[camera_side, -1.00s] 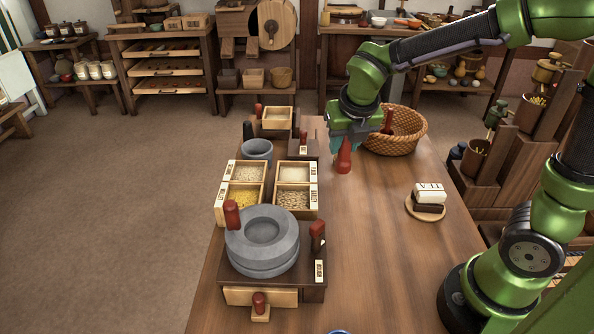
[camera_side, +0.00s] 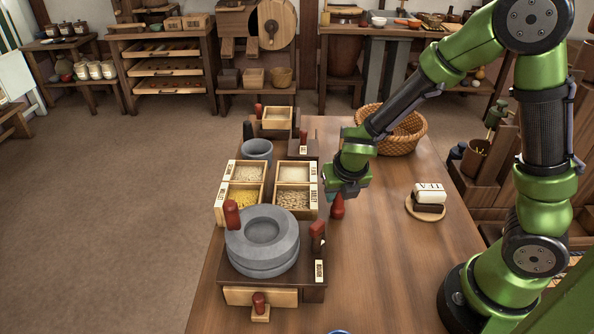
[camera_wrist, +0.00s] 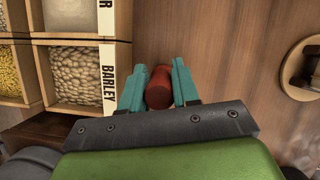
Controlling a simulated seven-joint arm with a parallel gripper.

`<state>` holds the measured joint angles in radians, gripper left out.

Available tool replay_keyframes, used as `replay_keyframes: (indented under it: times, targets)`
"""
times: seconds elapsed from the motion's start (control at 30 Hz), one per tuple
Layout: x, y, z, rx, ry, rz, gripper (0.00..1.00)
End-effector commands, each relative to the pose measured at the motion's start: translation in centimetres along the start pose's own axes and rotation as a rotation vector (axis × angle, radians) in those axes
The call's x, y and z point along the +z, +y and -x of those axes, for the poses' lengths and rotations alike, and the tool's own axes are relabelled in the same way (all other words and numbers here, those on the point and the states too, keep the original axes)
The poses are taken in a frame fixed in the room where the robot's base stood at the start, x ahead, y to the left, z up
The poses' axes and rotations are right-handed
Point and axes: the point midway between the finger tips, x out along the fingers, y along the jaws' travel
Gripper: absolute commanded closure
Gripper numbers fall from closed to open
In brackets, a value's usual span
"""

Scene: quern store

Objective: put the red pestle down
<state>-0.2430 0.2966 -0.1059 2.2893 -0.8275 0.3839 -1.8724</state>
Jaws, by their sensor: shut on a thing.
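The red pestle (camera_side: 338,207) hangs below my gripper (camera_side: 343,192) in the side view, to the right of the grain boxes. In the wrist view the pestle (camera_wrist: 159,88) sits between the two teal fingers of my gripper (camera_wrist: 158,92), which are shut on it. Bare wooden table (camera_side: 384,250) lies beneath and around it. I cannot tell whether the pestle's lower end touches the table.
The barley box (camera_side: 293,199) stands just left of my gripper. The grey quern (camera_side: 262,240) on its dark stand is at the front left. A wicker basket (camera_side: 412,131) stands behind my arm. A round board with blocks (camera_side: 412,207) is to the right.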

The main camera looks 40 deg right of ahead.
Motion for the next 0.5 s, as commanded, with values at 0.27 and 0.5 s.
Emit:
replay_keyframes:
  times: [0.27,0.5]
  targets:
    - [-0.1,0.0,-0.28,0.0,0.0,0.001,0.99]
    - [-0.07,0.0,-0.24,0.0,-0.001,0.0,0.43]
